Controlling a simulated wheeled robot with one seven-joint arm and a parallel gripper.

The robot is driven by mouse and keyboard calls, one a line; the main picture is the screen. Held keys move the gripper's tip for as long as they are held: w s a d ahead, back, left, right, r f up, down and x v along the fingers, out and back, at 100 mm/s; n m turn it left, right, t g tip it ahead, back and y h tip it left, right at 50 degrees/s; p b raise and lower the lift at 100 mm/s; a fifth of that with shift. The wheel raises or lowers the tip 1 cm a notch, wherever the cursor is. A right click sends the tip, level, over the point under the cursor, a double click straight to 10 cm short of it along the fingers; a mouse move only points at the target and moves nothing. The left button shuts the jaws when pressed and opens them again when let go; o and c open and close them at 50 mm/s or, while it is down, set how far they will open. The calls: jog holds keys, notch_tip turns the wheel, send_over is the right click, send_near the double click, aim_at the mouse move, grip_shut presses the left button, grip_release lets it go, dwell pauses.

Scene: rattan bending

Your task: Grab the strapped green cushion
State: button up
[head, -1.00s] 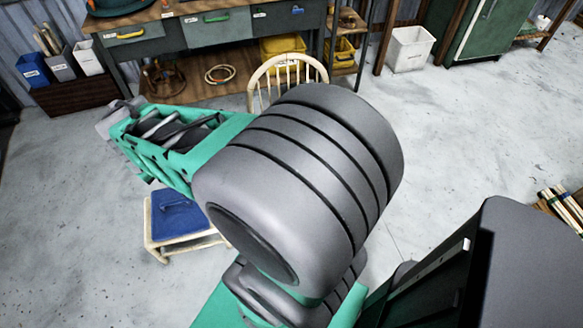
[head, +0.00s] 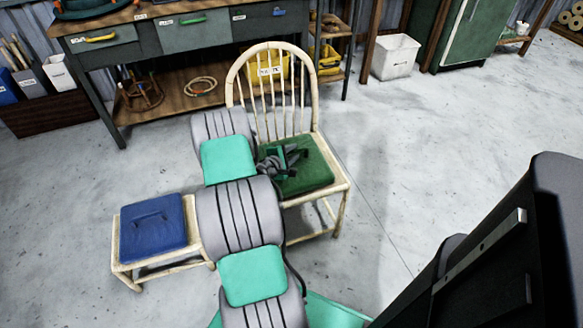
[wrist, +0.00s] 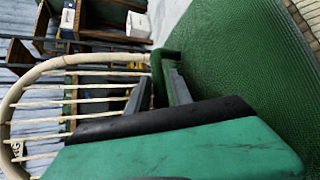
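The green cushion (head: 312,173) lies on the seat of a pale rattan chair (head: 341,190). It fills the right side of the wrist view (wrist: 240,55). A dark green strap stands up at the cushion's edge in the wrist view (wrist: 157,75). My gripper (head: 296,156) is low over the left part of the cushion. In the wrist view, my gripper's (wrist: 160,85) two grey fingers are apart, with the strap between them. Whether the fingers touch the strap is hard to tell. My arm hides the cushion's left edge in the head view.
A blue cushion (head: 152,222) lies on a low stool (head: 125,258) left of my arm. The chair's spindled back (head: 233,88) rises behind my gripper. A workbench (head: 160,50) stands behind. A white bin (head: 395,58) is at the back, and the floor right of the chair is clear.

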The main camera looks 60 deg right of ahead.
jog(key=shift+d+f, duration=0.2)
jog(key=shift+d, duration=0.4)
jog(key=shift+c, duration=0.4)
grip_shut()
dwell(0.5)
